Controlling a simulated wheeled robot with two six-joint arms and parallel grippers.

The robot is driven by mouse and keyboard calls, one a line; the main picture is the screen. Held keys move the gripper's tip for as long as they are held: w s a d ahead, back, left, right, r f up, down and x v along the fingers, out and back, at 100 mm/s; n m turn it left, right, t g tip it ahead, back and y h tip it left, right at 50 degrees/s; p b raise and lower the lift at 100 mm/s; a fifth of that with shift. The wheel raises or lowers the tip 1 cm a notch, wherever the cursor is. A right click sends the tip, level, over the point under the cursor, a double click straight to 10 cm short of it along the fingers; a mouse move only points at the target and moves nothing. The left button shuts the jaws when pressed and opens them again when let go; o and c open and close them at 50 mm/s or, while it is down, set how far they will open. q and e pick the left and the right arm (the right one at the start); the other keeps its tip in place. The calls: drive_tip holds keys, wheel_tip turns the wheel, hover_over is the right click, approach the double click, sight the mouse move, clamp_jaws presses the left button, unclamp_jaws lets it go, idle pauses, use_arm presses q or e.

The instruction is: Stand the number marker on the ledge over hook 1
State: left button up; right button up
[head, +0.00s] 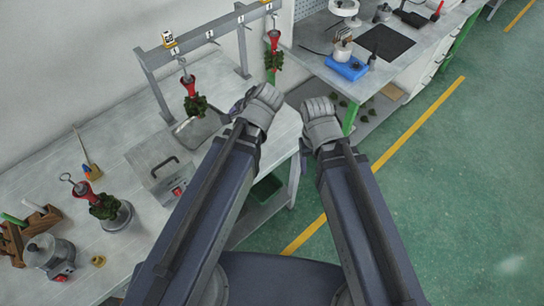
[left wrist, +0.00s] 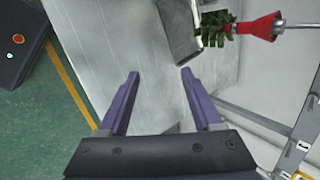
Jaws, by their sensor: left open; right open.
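The number marker (head: 168,39) is a small white plate with dark digits and a yellow foot. It stands upright on the ledge (head: 215,32) of the grey rack, above the label 1 and the first hook. A yellow part at the lower right corner of the left wrist view (left wrist: 301,176) may be its foot. My left gripper (head: 243,104) is in front of the rack, apart from the marker; its two purple fingers are open and empty in the left wrist view (left wrist: 160,76). My right gripper (head: 320,112) is open beside it; its fingertips are mostly hidden.
Red-topped wax trees with green branches hang from the rack at left (head: 194,103) and right (head: 273,58). A grey box with a handle (head: 163,170) is below the rack. A second bench (head: 425,45) stands at the back right.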

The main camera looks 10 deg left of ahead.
use_arm(q)
drive_tip(key=s+d+f+n+g+h, duration=0.3)
drive_tip(key=s+d, duration=0.6)
drive_tip(key=d, duration=0.3)
drive_tip(key=shift+s+d+f+n+g+h, duration=0.15)
drive_tip(key=shift+s+f+n+g+h, duration=0.3)
drive_tip(key=shift+n+h, duration=0.5)
drive_tip(key=shift+w+r, duration=0.1)
wheel_tip(320, 180, down, 4)
drive_tip(key=b, duration=0.3)
drive_tip(key=shift+r+b, duration=0.2)
drive_tip(key=shift+b, duration=0.1)
